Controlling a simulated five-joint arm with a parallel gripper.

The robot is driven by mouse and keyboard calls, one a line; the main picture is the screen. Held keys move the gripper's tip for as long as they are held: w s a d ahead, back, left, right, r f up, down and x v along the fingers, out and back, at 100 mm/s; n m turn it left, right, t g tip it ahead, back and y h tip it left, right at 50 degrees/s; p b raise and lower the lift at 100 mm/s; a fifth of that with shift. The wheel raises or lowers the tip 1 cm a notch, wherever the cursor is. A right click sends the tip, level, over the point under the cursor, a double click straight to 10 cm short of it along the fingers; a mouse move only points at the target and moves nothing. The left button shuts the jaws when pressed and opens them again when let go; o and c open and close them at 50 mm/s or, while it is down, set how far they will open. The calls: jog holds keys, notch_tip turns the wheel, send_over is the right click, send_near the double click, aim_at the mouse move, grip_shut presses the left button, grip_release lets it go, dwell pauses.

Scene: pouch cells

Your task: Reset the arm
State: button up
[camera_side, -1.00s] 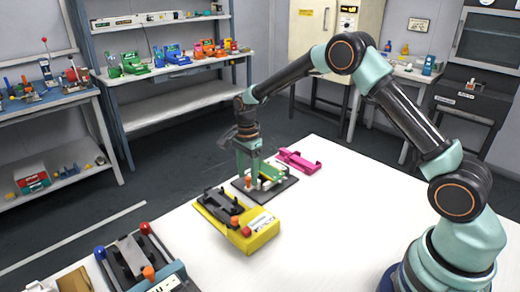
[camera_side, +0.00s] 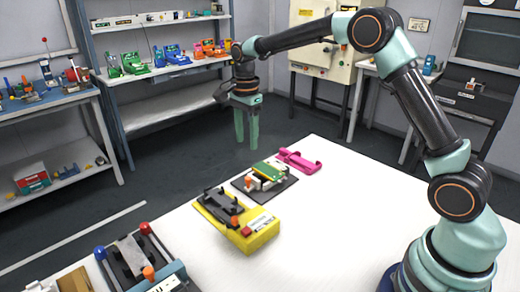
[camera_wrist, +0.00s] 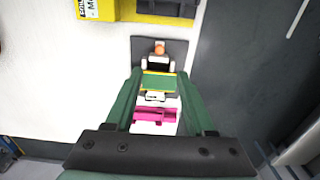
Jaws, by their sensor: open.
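My gripper (camera_side: 246,125) hangs fingers-down in the air, open and empty, above and behind the far left edge of the white table (camera_side: 350,220). Its two green fingers are apart in the wrist view (camera_wrist: 158,95). Below it on the table is a dark base plate (camera_side: 285,188) with a fixture that has a green board (camera_side: 268,171) on top. The green board also shows in the wrist view (camera_wrist: 158,82), seen between the fingers. Nothing is between the fingertips themselves.
A yellow fixture (camera_side: 262,222) stands in front of the dark plate, and a pink holder (camera_side: 298,160) lies behind it. A fixture with red and blue knobs (camera_side: 135,262) is at the lower left. The table's right part is clear. Shelves (camera_side: 170,105) stand behind.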

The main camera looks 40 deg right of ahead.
jog(key=s+r+n+t, duration=0.2)
jog(key=s+r+n, duration=0.3)
jog(key=r, duration=0.2)
jog(key=s+r+n+t, duration=0.1)
jog(key=s+n+t, duration=0.2)
jog(key=s+n, duration=1)
jog(key=s, duration=0.4)
jog(key=shift+s+a+r+t, duration=0.2)
jog(key=shift+a+r+t, duration=0.05)
jog(key=shift+t, duration=0.05)
